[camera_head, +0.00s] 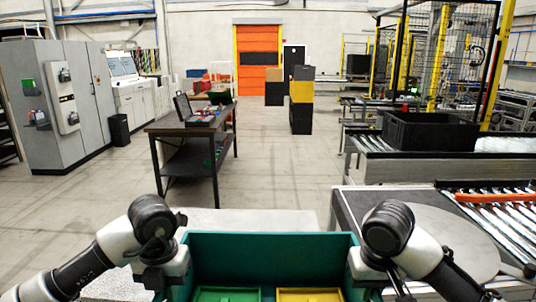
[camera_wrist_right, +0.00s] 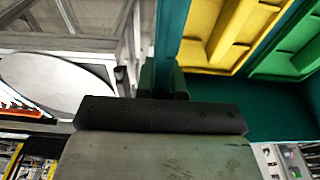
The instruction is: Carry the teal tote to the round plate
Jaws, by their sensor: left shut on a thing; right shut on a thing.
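The teal tote (camera_head: 270,252) is at the bottom centre of the head view, with a green bin (camera_head: 228,295) and a yellow bin (camera_head: 310,295) inside. My left gripper (camera_head: 168,278) is shut on its left side wall. My right gripper (camera_head: 366,272) is shut on its right side wall; in the right wrist view the fingers (camera_wrist_right: 165,82) clasp the teal wall. The round plate (camera_head: 455,238) is a flat grey disc to the right of the tote, partly behind my right arm. It also shows in the right wrist view (camera_wrist_right: 60,82), apart from the tote.
The plate lies beside a roller conveyor (camera_head: 510,215) with an orange bar (camera_head: 495,197). A black crate (camera_head: 430,131) stands on a conveyor further back. A dark workbench (camera_head: 190,135) stands ahead to the left. The floor (camera_head: 275,165) between is clear.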

